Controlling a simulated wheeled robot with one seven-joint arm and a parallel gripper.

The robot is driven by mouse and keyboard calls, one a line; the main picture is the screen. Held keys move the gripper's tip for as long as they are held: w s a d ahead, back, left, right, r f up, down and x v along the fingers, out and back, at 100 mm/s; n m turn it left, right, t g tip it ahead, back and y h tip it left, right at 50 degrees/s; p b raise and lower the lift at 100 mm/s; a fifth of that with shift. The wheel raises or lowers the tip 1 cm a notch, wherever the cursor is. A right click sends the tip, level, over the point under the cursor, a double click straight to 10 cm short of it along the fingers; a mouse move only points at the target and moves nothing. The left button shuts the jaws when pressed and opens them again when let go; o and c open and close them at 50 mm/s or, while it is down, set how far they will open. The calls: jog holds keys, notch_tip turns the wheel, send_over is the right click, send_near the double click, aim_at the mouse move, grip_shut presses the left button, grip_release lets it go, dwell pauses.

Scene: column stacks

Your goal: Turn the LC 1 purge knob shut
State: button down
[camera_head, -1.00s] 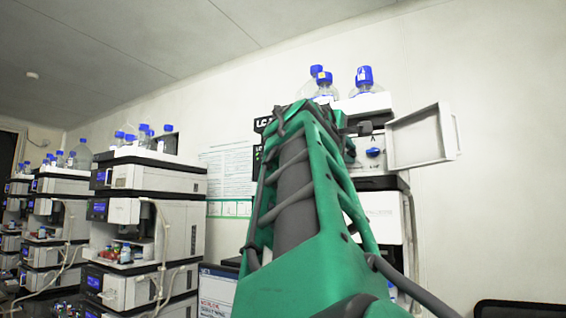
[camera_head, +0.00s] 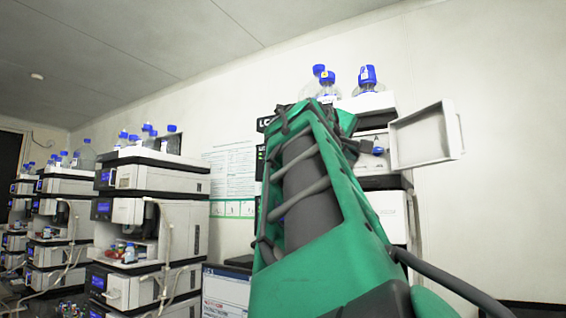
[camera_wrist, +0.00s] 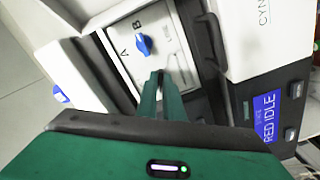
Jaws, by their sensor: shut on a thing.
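The blue purge knob (camera_wrist: 143,44) sits on a pale panel between the letters A and B in the wrist view. It also shows beside my arm's far end in the head view (camera_head: 378,150). My gripper (camera_wrist: 158,76) has its slim green fingers close together, tips below and slightly right of the knob. In the wrist view the knob stands clear of the tips. What is between the jaws is hidden. In the head view my arm covers most of the LC 1 stack and part of its sign (camera_head: 264,124).
An open white door (camera_head: 425,137) sticks out right of the knob. Blue-capped bottles (camera_head: 367,80) stand on top of the stack. Other instrument stacks (camera_head: 150,215) stand at left.

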jog(key=m, duration=1.1)
jog(key=shift+a, duration=0.3)
jog(key=shift+m, duration=0.3)
jog(key=c, duration=1.9)
grip_release()
jog(key=shift+d, duration=0.1)
